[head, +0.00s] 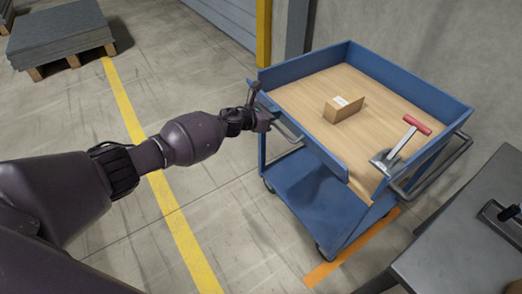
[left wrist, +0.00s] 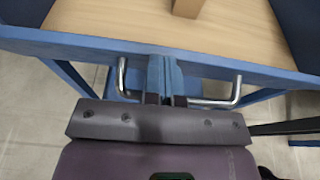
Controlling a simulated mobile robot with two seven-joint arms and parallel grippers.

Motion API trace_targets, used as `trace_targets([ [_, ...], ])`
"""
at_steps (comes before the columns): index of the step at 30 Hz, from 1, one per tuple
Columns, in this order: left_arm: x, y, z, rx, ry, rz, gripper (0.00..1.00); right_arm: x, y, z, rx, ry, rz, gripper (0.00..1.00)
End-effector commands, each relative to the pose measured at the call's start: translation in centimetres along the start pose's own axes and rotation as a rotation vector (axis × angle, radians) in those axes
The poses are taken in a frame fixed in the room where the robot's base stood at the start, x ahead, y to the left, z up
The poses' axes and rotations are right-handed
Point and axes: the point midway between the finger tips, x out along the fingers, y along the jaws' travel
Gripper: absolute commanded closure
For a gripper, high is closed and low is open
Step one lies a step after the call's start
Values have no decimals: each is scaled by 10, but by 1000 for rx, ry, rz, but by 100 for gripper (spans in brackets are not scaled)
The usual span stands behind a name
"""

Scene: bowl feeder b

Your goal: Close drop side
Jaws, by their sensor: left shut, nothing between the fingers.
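The blue cart's drop side (head: 318,148) runs along the left edge of its wooden top deck in the head view. In the left wrist view it is a blue strip (left wrist: 75,43) crossing the picture. A bent metal handle (head: 288,132) is on its outer face; its ends show either side of my gripper in the wrist view (left wrist: 238,92). I cannot tell how far the side is tilted. My left gripper (head: 264,118) is shut and empty, close outside the side near its far end. In the wrist view its fingertips (left wrist: 165,98) overlap the handle; contact is unclear. My right gripper is not in view.
A cardboard box (head: 343,108) and a red-handled metal tool (head: 402,145) sit on the deck (head: 300,96). A grey table (head: 470,245) stands at the lower right. A yellow post (head: 263,35) is behind the cart. The floor left of the cart is clear.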

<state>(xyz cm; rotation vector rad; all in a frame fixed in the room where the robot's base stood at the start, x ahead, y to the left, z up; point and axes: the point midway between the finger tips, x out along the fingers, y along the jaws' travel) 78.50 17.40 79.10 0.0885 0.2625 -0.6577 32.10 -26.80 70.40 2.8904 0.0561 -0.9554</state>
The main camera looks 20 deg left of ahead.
Motion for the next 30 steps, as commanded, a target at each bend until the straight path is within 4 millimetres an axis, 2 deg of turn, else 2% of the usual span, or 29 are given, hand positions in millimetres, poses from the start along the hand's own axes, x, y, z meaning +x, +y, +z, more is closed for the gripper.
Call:
trace_targets([
  [3, 10, -1, 11, 2, -4, -3, 100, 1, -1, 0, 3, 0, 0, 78],
  [13, 30, 0, 24, 1, -2, -1, 100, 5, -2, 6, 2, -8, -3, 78],
  [30, 38, 0, 30, 1, -3, 0, 100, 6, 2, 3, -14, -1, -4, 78],
])
